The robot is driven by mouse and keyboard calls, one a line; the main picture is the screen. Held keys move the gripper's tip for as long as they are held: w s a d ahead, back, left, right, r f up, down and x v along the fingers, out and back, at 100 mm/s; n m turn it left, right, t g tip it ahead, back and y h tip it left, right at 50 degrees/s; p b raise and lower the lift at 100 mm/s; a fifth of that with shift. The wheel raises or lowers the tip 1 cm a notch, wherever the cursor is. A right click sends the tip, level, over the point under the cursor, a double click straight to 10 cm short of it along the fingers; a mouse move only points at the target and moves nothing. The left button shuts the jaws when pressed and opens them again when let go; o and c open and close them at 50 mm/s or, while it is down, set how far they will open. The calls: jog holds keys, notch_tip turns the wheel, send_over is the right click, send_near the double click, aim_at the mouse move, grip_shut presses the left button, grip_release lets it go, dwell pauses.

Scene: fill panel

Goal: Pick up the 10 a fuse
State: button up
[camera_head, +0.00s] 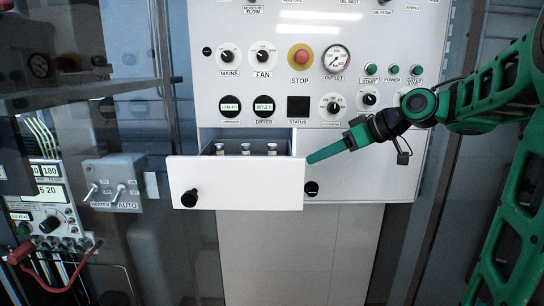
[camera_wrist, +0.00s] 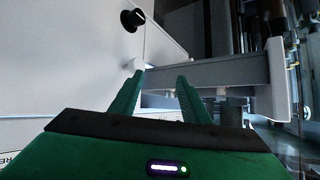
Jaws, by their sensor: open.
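The open drawer (camera_head: 235,182) sticks out of the white panel. Three small fuses with silvery caps, a left one (camera_head: 220,148), a middle one (camera_head: 245,148) and a right one (camera_head: 271,148), stand upright in it. Their ratings are too small to read, so I cannot tell which is the 10 A fuse. My gripper (camera_head: 312,158) is just right of the drawer, its tips near the drawer's right side. In the wrist view my gripper (camera_wrist: 160,74) has its two green fingers apart with nothing held. The drawer's side wall (camera_wrist: 225,75) lies ahead; no fuse is clearly visible there.
The white panel has dials, a red stop button (camera_head: 300,57) and green buttons (camera_head: 371,69) above the drawer. A black knob (camera_head: 311,188) sits below my gripper; it also shows in the wrist view (camera_wrist: 132,20). A switch box (camera_head: 114,184) stands left of the drawer.

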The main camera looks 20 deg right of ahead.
aim_at(276, 149)
jog(key=w+a+n+y, duration=0.1)
jog(key=a, duration=0.1)
jog(key=w+a+r+n+y, duration=0.1)
jog(key=w+a, duration=0.1)
jog(key=w+a+r+n, duration=0.1)
jog(key=w+a, duration=0.1)
jog(key=shift+a+y, duration=0.2)
jog(key=shift+y, duration=0.2)
jog(key=shift+w+r+x, duration=0.1)
jog(key=shift+r+x, duration=0.05)
jog(key=shift+x, duration=1.1)
jog(key=shift+w+r+x, duration=0.1)
jog(key=shift+r+x, duration=0.05)
jog(key=shift+x, duration=1.15)
grip_shut()
